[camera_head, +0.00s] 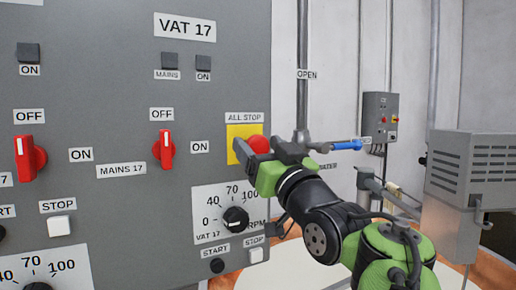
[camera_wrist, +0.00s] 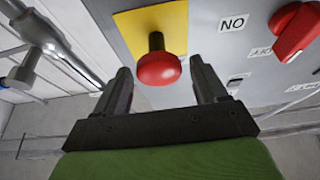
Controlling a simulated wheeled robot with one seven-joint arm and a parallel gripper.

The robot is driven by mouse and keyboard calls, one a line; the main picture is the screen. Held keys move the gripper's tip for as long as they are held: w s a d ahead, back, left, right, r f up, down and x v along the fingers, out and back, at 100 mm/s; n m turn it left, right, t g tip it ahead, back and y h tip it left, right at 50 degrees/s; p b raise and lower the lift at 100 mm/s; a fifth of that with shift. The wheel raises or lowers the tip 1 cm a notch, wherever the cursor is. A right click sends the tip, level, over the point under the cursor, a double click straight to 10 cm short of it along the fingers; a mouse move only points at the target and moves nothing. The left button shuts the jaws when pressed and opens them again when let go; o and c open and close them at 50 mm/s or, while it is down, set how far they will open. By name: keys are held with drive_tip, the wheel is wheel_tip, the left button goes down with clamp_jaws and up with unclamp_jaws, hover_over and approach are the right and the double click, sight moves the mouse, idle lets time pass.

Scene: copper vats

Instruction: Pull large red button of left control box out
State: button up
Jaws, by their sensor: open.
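The large red button (camera_head: 258,145) is a mushroom head on a yellow plate (camera_head: 234,133), under an "ALL STOP" label on the grey control box (camera_head: 110,190). In the wrist view the red button (camera_wrist: 158,70) stands out from the yellow plate (camera_wrist: 152,24) on a dark stem. My gripper (camera_head: 240,150) is at the button, its dark fingers partly covering the plate in the head view. In the wrist view my gripper (camera_wrist: 160,83) is open, one finger on each side of the button, with gaps showing. Whether a finger touches it is not clear.
Red rotary switches (camera_head: 166,149) and a RPM dial (camera_head: 236,218) are on the same panel. A pipe (camera_head: 303,70) runs up beside the panel's right edge. A smaller grey box (camera_head: 380,115) hangs on the far wall. A vented grey cabinet (camera_head: 470,170) stands at right.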

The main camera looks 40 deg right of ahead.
drive_tip(key=b+v, duration=0.4)
drive_tip(key=v, duration=1)
drive_tip(key=shift+s+a, duration=0.15)
drive_tip(key=shift+s, duration=0.15)
